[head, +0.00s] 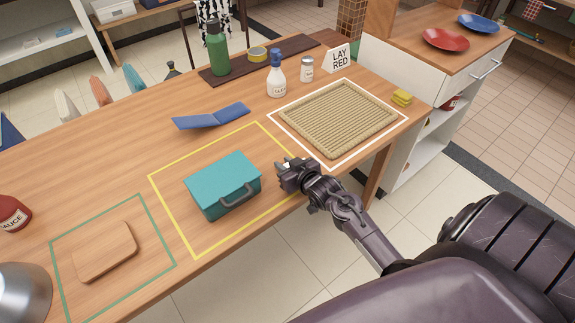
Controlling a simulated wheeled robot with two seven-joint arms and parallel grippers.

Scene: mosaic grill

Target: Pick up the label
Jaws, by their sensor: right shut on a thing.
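My right gripper (286,171) is low over the near edge of the wooden table, between the teal box and the woven mat. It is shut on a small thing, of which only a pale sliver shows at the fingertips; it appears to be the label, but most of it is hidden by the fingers. A white folded card reading "LAY RED" (340,57) stands upright at the back, behind the mat. My left gripper is not in view.
A teal box with a handle (222,178) sits inside a yellow outline. The woven mat (338,117) lies in a white outline. A wooden board (105,250) lies in a green outline. A white bottle (276,78), shaker (307,69) and blue folder (211,117) stand or lie farther back.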

